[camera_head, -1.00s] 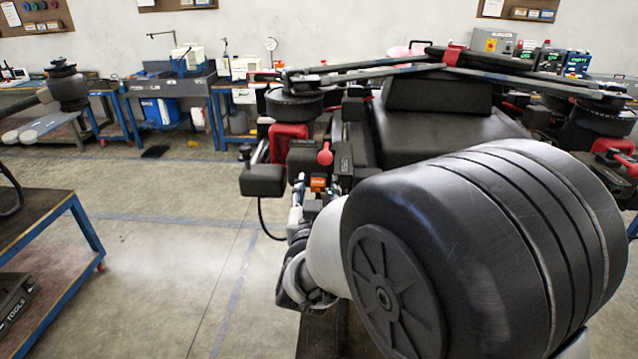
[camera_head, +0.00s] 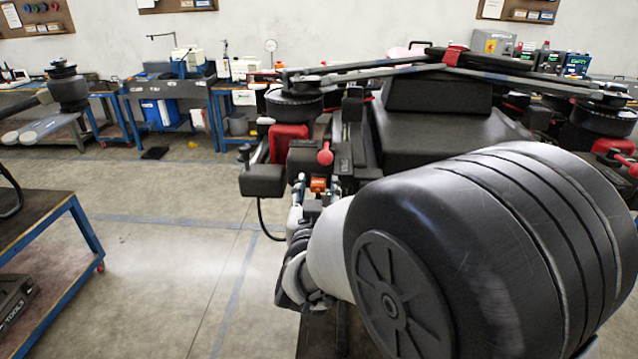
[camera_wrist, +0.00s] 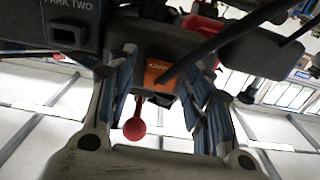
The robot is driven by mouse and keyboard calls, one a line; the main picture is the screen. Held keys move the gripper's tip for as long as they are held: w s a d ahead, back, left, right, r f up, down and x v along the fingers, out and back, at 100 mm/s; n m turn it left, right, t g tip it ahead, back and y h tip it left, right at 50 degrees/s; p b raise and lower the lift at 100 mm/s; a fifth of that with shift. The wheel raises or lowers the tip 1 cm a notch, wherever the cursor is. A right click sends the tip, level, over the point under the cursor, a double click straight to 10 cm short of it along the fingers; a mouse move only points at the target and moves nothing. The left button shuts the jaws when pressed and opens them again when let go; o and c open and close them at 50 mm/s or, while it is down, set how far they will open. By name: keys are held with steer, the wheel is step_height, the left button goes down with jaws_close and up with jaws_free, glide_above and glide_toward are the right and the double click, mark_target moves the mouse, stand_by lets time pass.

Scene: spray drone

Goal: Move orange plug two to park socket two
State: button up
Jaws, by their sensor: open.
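The orange plug (camera_wrist: 158,73) sits in a dark housing, between the fingers of my gripper (camera_wrist: 158,82) in the wrist view. My gripper is open, with one finger on each side of the plug; I cannot tell whether either finger touches it. In the head view the plug (camera_head: 318,184) is a small orange block low on the drone's left side. The park two socket (camera_wrist: 70,34) is a rectangular opening in a dark block at the upper left of the wrist view, under a "PARK TWO" label. It looks empty.
A red knob (camera_wrist: 134,128) hangs near the plug; a red-topped lever (camera_head: 325,154) shows above it in the head view. A dark rod (camera_wrist: 225,37) crosses the wrist view close to the plug. The drone (camera_head: 440,95) fills the back right.

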steer(key=shift+c, duration=0.4)
jaws_close()
stand_by(0.5)
steer(key=shift+b, duration=0.3)
steer(key=s+b, duration=0.1)
steer(key=s, duration=0.5)
stand_by(1.0)
steer(key=shift+a, duration=0.1)
